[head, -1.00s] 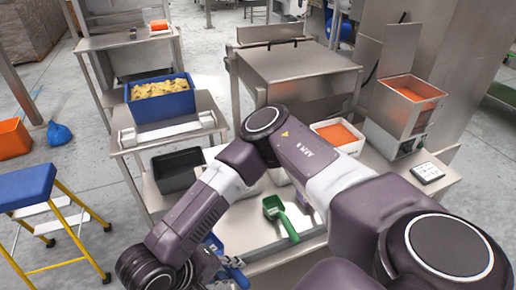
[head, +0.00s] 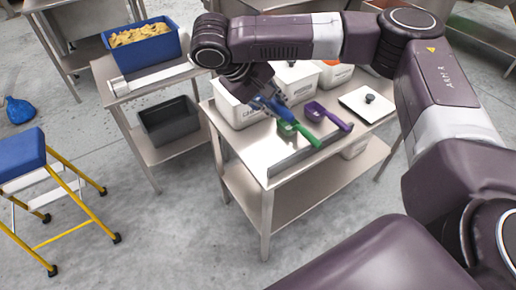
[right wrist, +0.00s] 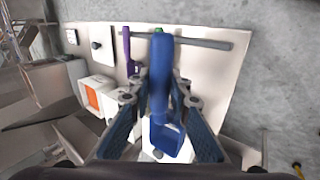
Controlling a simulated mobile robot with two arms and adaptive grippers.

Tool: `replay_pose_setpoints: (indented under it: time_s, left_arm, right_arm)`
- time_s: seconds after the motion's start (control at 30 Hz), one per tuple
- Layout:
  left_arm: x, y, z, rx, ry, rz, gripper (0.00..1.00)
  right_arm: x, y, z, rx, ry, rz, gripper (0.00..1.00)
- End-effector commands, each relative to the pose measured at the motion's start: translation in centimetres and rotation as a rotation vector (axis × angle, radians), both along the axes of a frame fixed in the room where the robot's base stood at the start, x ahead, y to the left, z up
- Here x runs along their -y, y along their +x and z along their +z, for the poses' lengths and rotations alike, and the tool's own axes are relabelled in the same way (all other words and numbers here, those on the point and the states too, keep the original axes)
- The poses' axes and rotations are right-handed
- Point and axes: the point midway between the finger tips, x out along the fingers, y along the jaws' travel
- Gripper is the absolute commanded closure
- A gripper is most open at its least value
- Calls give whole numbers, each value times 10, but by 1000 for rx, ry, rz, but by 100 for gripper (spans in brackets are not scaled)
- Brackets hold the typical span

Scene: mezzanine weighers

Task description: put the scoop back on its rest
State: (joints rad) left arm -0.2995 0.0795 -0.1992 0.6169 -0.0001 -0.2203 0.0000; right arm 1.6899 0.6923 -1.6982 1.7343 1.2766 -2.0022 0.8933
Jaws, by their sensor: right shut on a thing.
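My right gripper (head: 258,95) is shut on a blue scoop (right wrist: 160,75), whose handle runs between the fingers in the right wrist view. The blue scoop (head: 272,107) is above the steel table, close to a green scoop (head: 300,133); I cannot tell whether they touch. A purple scoop (head: 328,117) lies to the right of the green one. A grey steel rail (head: 310,151) runs along the table's front side, and it also shows in the right wrist view (right wrist: 200,42). The blue scoop mostly hides the green one there. My left gripper is not in view.
White tubs (head: 238,112) stand behind the scoops on the steel table (head: 250,160). A white plate with a black knob (head: 368,101) is at right. A blue crate of yellow pieces (head: 146,44) and a blue-topped yellow step stool (head: 22,158) are at left.

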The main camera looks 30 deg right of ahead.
Motion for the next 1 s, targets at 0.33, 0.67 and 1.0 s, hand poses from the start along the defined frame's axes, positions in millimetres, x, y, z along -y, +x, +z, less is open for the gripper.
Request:
replay_pose_setpoints:
  time_s: [0.33, 0.67, 1.0]
  left_arm:
    - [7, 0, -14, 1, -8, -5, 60]
    - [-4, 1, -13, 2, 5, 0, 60]
    - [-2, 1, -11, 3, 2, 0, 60]
  right_arm:
    - [11, 5, -38, -12, 6, 11, 100]
    - [11, 6, -116, -6, 4, 10, 100]
    - [11, 6, -156, -4, 4, 9, 100]
